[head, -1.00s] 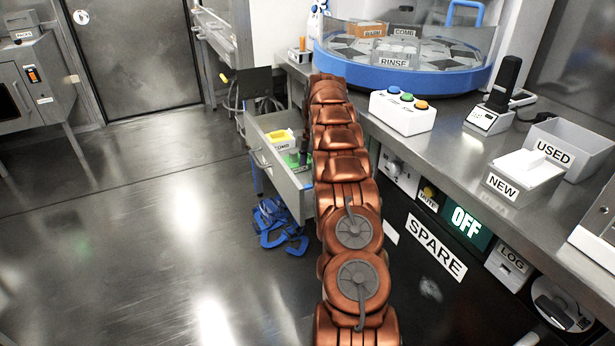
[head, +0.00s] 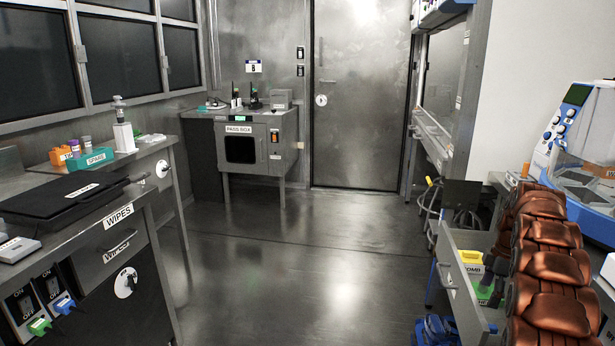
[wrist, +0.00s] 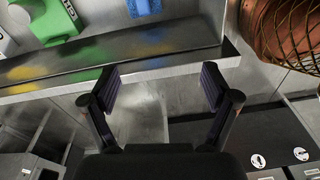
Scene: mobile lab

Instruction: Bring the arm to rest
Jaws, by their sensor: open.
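My gripper (wrist: 160,92) shows in the wrist view with its two dark fingers spread apart and nothing between them. Beyond the fingers is the metal rim of the open drawer (wrist: 130,72). In the head view my copper-coloured arm runs up the right edge beside the open drawer (head: 462,300). A dark part, likely my gripper (head: 490,275), shows at the drawer beside the arm; its fingertips are not clear there.
The drawer holds a yellow-topped box (head: 470,258) and green items (head: 487,292). Blue items (head: 437,330) lie on the floor below. A bench with a black case (head: 62,197) stands at left, a pass box (head: 240,148) at the back. The middle floor (head: 300,265) is clear.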

